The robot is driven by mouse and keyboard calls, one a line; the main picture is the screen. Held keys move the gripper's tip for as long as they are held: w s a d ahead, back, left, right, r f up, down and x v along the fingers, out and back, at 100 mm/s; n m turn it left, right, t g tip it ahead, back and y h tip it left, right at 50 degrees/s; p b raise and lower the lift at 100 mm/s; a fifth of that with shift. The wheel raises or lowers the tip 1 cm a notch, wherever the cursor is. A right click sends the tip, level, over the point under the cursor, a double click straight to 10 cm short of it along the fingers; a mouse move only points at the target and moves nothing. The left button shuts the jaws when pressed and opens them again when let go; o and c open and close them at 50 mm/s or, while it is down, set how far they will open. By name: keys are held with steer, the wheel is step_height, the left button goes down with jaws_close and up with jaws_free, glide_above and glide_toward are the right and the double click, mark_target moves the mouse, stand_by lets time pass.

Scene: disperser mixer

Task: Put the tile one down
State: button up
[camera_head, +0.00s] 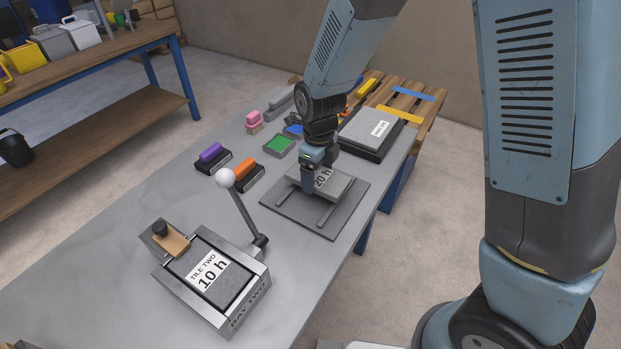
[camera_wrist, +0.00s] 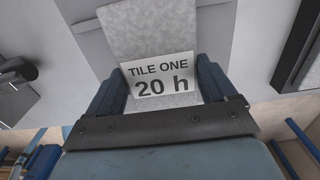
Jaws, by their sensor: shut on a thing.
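Tile one is a light grey slab with a white label reading "TILE ONE 20 h" (camera_wrist: 160,50). In the head view tile one (camera_head: 335,190) is over a dark grey square plate (camera_head: 335,228) with two raised bars. My gripper (camera_head: 316,172) is shut on tile one from above, its blue fingers on either side of the slab in the wrist view (camera_wrist: 165,88). I cannot tell whether the tile touches the bars. Tile two (camera_head: 212,278), labelled "10 h", lies in the metal holder marked "BAY TWO" (camera_head: 240,318) at the front left.
A lever with a white ball knob (camera_head: 226,178) rises beside the bay. Purple (camera_head: 210,153) and orange (camera_head: 245,166) handled blocks and a green pad (camera_head: 279,145) lie behind. A dark tray with a labelled grey slab (camera_head: 372,130) stands at the back right. The table's left side is clear.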

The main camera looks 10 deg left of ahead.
steer(key=shift+f, duration=1.25)
steer(key=o, duration=1.4)
steer(key=shift+f, duration=0.1)
